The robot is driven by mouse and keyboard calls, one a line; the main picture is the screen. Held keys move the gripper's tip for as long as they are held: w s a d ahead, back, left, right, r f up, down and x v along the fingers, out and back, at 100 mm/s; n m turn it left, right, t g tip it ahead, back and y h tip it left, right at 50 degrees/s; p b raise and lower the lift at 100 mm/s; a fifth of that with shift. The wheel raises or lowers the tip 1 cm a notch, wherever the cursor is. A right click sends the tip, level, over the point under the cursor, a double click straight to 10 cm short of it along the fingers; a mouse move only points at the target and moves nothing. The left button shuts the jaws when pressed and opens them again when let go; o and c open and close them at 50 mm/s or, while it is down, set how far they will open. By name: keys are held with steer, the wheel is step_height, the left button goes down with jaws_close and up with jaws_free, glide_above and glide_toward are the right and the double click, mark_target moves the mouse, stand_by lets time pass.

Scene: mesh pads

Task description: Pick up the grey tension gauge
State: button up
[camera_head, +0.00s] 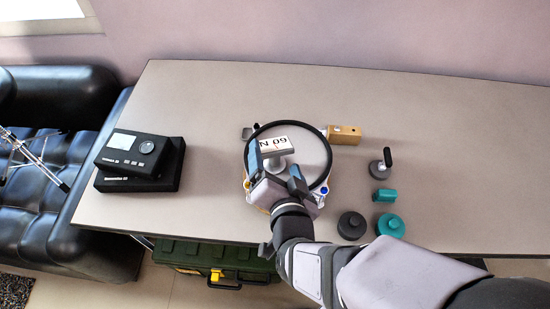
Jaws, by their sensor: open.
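A grey piece with a tilted white face (277,145) marked "N 09" appears to be the grey tension gauge. It stands inside a large black ring (328,150) on the table. My gripper (276,168) is over the near side of the ring, its blue-grey fingers apart. One finger is left of the gauge and the other is at its lower right. My gripper hides the gauge's lower part, so I cannot tell whether the fingers touch it.
Black boxed devices (140,156) are stacked at the table's left edge. To the right are a dark-handled piece (381,165), a teal cylinder (385,195), a dark grey disc (351,226) and a teal disc (391,225). The table's far right is clear.

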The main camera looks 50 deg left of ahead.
mark_target(274, 167)
steer(key=shift+s+a+f+n+t+y+b, duration=0.1)
steer(key=shift+s+f+n+t+y+b, duration=0.4)
steer(key=shift+s+f+n+t, duration=0.6)
steer(key=shift+s+f+n+t+b, duration=0.15)
steer(key=shift+n+t+b, duration=0.2)
steer(key=shift+n, duration=0.35)
steer(key=shift+d+f+n+t+b, duration=0.35)
steer(key=shift+d+n+t, duration=0.25)
steer(key=shift+n, duration=0.2)
steer(key=shift+s+d+r+n+t+y, duration=0.1)
steer(key=shift+d+n+t+y, duration=0.3)
steer(key=shift+n, duration=0.3)
steer(key=shift+r+p+x, duration=0.15)
steer(key=shift+p+x, duration=0.2)
steer(key=shift+x, duration=1.15)
steer(key=shift+r+p+x, duration=0.15)
steer(key=shift+p+x, duration=0.2)
steer(key=shift+x, duration=1.15)
steer(key=shift+w+a+f, duration=0.1)
steer(key=shift+w+a, duration=0.35)
steer(key=c, duration=1.6)
